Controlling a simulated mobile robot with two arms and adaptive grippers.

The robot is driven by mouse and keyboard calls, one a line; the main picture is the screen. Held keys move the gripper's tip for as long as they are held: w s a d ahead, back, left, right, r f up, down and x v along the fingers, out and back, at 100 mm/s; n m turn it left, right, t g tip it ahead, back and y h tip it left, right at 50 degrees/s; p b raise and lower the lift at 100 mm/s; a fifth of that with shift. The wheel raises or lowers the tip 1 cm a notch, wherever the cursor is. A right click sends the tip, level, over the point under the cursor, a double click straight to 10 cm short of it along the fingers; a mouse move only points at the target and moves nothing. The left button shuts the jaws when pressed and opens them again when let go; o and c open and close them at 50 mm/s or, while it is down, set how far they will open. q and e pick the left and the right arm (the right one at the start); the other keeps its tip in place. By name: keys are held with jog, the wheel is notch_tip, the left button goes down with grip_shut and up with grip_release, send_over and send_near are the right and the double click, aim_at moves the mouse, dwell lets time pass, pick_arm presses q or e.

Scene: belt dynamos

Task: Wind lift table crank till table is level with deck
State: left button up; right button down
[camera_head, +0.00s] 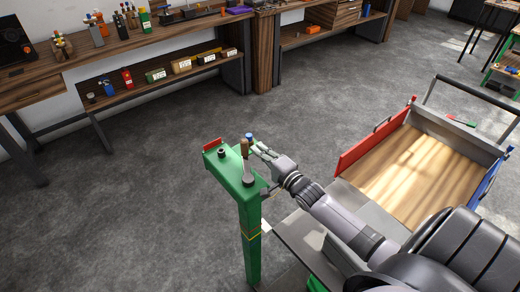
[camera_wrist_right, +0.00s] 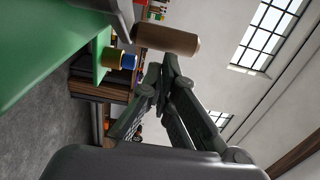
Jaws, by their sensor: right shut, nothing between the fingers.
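A green crank post (camera_head: 249,215) stands on the floor, with a green box head on top. The crank has a grey arm and an upright wooden handle (camera_head: 244,148); the handle also shows in the right wrist view (camera_wrist_right: 166,39). My right gripper (camera_head: 256,146) is shut and empty, just right of the handle. In the wrist view its fingertips (camera_wrist_right: 165,72) are close to the handle, not around it; I cannot tell if they touch. A grey flat surface (camera_head: 296,236), probably the lift table, is partly hidden by my right arm. My left gripper is not in view.
A wood-floored cart bed (camera_head: 424,160) with a red side (camera_head: 368,143) and a blue side lies to the right. A workbench (camera_head: 150,38) with shelves of bottles and boxes runs along the back. Floor left of the post is clear.

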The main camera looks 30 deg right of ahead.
jog(key=shift+w+a+n+y+b, duration=0.55)
jog(key=shift+n+y+b, duration=0.25)
jog(key=shift+y, duration=0.3)
jog(key=shift+w+a, duration=0.1)
